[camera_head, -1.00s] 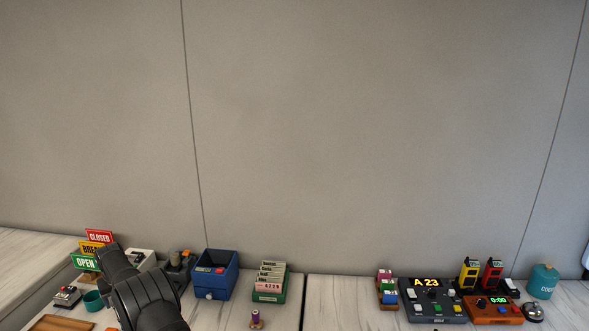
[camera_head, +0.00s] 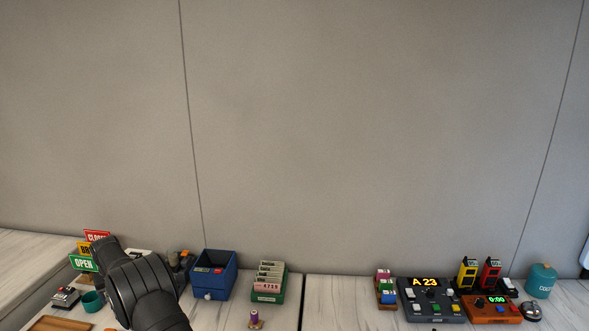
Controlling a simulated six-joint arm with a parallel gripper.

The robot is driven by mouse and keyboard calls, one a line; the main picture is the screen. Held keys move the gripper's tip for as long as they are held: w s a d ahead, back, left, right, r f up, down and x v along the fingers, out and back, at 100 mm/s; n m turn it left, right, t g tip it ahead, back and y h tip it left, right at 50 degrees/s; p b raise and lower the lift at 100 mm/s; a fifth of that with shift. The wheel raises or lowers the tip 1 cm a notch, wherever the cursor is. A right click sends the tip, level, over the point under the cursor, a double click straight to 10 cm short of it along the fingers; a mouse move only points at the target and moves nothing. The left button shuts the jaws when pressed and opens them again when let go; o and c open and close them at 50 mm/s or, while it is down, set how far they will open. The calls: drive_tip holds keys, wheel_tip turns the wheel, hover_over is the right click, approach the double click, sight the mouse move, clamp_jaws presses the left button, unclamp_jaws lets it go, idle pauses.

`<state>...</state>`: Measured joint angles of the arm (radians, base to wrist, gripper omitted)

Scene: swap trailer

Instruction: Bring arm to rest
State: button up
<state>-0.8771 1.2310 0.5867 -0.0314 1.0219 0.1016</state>
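My black arm rises from the bottom edge at the lower left of the head view, bent over the left part of the counter (camera_head: 345,312). Only its thick upper links show. My gripper is not visible in this view, so what its fingers do is hidden. The arm covers part of the stacked signs, of which the green OPEN sign (camera_head: 84,263) shows clearly, and part of a white device (camera_head: 143,254) behind it.
Near the arm are a teal cup (camera_head: 92,302), a wooden tray (camera_head: 45,325), a blue box (camera_head: 229,280) and a green card holder (camera_head: 281,293). At right stand a display console (camera_head: 412,302), an orange timer (camera_head: 480,313) and a teal canister (camera_head: 541,280).

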drive_tip(key=v, duration=0.7)
drive_tip(key=x, duration=1.2)
drive_tip(key=shift+w+f, duration=0.1)
drive_tip(key=shift+f, duration=0.3)
drive_tip(key=shift+a+r, duration=0.15)
drive_tip(key=shift+r, duration=0.05)
wheel_tip(320, 180, up, 4)
drive_tip(key=shift+f, duration=0.15)
drive_tip(key=w+d+r, duration=0.4)
drive_tip(key=d+r, duration=0.8)
drive_tip(key=w+d+m, duration=0.1)
drive_tip(key=w+d, duration=0.2)
drive_tip(key=d, duration=0.1)
drive_tip(key=w+d+m, duration=0.1)
drive_tip(key=w+d, duration=0.1)
drive_tip(key=d, duration=0.3)
drive_tip(key=w+d+m, duration=0.1)
drive_tip(key=w+d, duration=0.2)
drive_tip(key=d, duration=0.1)
drive_tip(key=shift+w+d+t+h, duration=0.3)
drive_tip(key=shift+w+d+h, duration=0.05)
drive_tip(key=shift+d+h, duration=0.05)
drive_tip(key=w+d+m, duration=0.1)
drive_tip(key=w+d, duration=0.1)
drive_tip(key=d, duration=0.5)
drive_tip(key=w+d+m, duration=0.1)
drive_tip(key=w+d, duration=0.2)
drive_tip(key=d, duration=0.5)
drive_tip(key=shift+m+h, duration=0.3)
drive_tip(key=shift+m, duration=0.1)
